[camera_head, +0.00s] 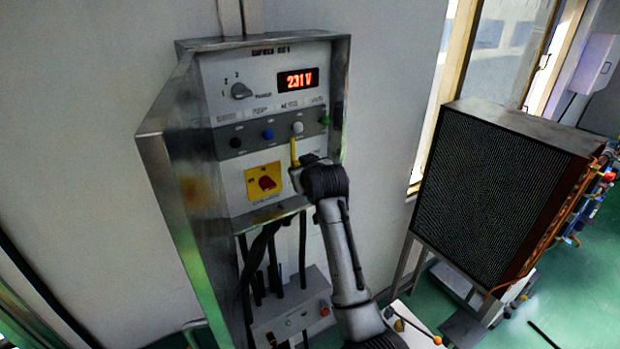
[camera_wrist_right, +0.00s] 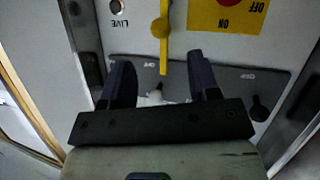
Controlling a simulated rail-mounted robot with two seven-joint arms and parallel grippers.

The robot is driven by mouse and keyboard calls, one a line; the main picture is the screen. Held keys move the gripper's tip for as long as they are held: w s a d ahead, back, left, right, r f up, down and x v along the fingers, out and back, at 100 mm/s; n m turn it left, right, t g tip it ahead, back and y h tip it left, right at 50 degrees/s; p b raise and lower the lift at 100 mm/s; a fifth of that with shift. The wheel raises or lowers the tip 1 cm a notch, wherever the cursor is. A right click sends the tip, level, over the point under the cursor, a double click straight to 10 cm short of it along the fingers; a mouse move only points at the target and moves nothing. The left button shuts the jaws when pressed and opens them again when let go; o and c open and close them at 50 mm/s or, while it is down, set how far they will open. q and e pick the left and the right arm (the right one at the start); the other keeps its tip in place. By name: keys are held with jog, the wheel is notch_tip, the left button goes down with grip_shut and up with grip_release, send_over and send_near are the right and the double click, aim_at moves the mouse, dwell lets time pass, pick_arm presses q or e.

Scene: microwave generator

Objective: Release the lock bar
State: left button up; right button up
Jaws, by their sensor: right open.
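The lock bar is a thin yellow upright bar (camera_head: 294,152) on the grey panel, below a white knob (camera_head: 297,127). In the right wrist view, which shows the panel upside down, the yellow bar (camera_wrist_right: 163,48) has a round boss, and its end lies near the gap between my fingertips. My right gripper (camera_wrist_right: 161,80) is open, with one dark finger on each side of the white knob. I cannot tell whether either finger touches anything. In the head view the wrist hides most of this gripper (camera_head: 304,161). My left gripper is not in view.
A red rotary switch on a yellow plate (camera_head: 264,182) sits left of the bar. Dark and blue knobs line the strip, with a green one at right. Metal cabinet walls (camera_head: 182,185) border the panel. A large grilled unit (camera_head: 497,187) stands right.

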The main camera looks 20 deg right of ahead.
jog(key=shift+b+v, duration=0.5)
jog(key=shift+v, duration=1.65)
jog(key=s+a+r+m+t+y, duration=0.1)
jog(key=s+a+r+t, duration=0.1)
jog(key=s+r, duration=0.7)
jog(key=s+a+f+n+g+y+p, duration=0.1)
jog(key=s+f+g+p, duration=0.5)
jog(key=s+f, duration=3.4)
jog(key=s+a+n+g, duration=0.1)
jog(key=s+g, duration=0.1)
jog(key=g, duration=0.3)
jog(key=shift+f+g+p, duration=0.3)
jog(key=shift+f+g, duration=0.05)
jog(key=shift+g, duration=0.05)
jog(key=shift+s, duration=0.1)
